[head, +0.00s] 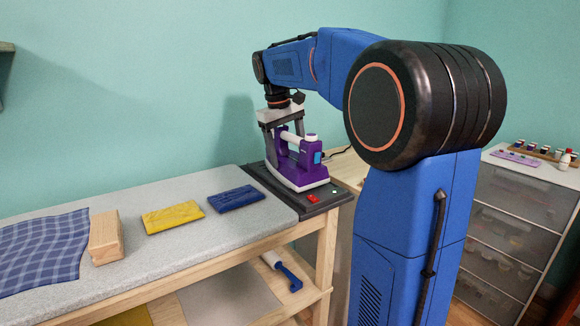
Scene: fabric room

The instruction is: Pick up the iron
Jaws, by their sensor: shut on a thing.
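The iron (304,172) is purple with a white handle and a pale soleplate. It is at the right end of the table, over a dark rest plate (312,198) with red and green marks. I cannot tell whether it still touches the plate. My gripper (284,132) comes down from above and is shut on the iron's handle. The far finger and part of the grip are hidden behind the iron.
The padded table (185,243) holds a wooden block (105,238), a plaid cloth (42,252), a yellow folded cloth (172,216) and a blue one (234,198). A blue-handled tool (287,271) lies on the lower shelf. A drawer unit (510,220) stands at right.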

